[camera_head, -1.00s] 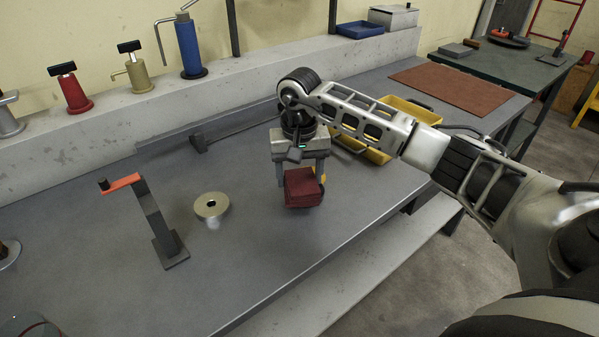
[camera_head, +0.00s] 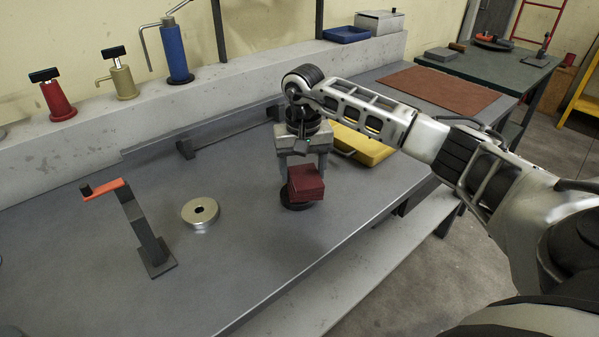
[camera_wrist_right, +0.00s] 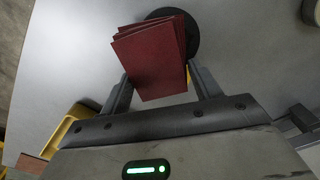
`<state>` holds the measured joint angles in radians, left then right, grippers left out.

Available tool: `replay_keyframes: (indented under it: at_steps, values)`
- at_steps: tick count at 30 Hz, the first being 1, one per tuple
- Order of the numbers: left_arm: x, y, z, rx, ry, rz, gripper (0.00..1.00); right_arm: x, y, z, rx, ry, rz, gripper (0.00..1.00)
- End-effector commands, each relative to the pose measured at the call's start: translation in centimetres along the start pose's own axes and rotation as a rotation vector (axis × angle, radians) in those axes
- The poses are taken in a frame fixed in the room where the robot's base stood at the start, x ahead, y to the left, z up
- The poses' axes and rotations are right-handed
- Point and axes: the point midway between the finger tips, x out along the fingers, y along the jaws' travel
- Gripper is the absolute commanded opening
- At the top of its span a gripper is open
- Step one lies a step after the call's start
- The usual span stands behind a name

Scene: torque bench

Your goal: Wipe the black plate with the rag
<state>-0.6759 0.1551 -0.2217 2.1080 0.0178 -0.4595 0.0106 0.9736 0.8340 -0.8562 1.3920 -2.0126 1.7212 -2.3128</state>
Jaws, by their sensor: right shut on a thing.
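The rag (camera_head: 306,183) is a dark red folded cloth. My right gripper (camera_head: 303,172) is shut on it, and the cloth hangs out below the fingers. The black plate (camera_head: 288,204) is a small round disc on the grey bench, mostly hidden behind and below the rag. In the right wrist view the rag (camera_wrist_right: 152,62) lies between the two fingers and covers part of the black plate (camera_wrist_right: 192,42). I cannot tell whether the cloth touches the plate. My left gripper is not in view.
A silver ring (camera_head: 201,213) and a stand with an orange-topped arm (camera_head: 146,235) are left of the gripper. A yellow tray (camera_head: 362,147) is behind it, right. A dark bar (camera_head: 230,138) lies behind. The bench front is clear.

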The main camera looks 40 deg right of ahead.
Motion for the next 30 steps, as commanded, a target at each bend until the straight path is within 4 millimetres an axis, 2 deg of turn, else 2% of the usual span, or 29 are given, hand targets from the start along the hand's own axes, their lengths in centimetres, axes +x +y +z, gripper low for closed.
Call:
replay_keyframes:
  at_steps: [15, 25, 30]
  values:
    - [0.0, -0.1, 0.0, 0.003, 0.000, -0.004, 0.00, 0.6, -3.3, 2.4, -0.004, -0.006, 0.000, 0.45]
    - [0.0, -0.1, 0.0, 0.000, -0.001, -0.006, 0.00, 0.9, -3.5, 2.6, -0.005, -0.011, 0.001, 0.45]
    - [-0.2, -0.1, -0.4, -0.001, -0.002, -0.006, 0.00, 0.0, -3.5, 2.6, -0.006, -0.011, 0.000, 0.45]
